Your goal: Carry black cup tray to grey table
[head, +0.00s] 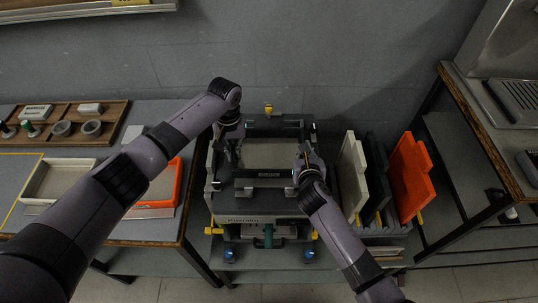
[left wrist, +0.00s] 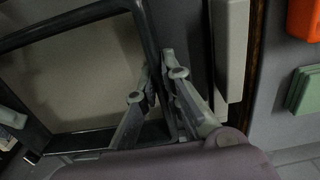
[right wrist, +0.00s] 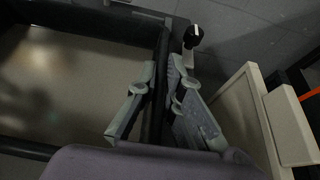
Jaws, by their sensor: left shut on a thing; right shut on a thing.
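The black cup tray (head: 262,184) is a shallow frame with a dark rim and a pale grey floor. It is in the middle of the head view, level, at the top of a cart. My left gripper (head: 233,156) is shut on its left rim; the left wrist view shows the rim (left wrist: 62,22) between the fingers. My right gripper (head: 304,163) is shut on the right rim, which also shows in the right wrist view (right wrist: 90,20). A grey-topped table (head: 145,231) stands at left. I cannot tell whether the tray touches the cart below.
The cart (head: 246,221) has yellow corner parts. An orange tray and a beige tray (head: 62,180) lie on the left table. Upright white, dark and orange panels (head: 410,178) stand close right of the cart. Another wood-edged table (head: 487,146) is at far right.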

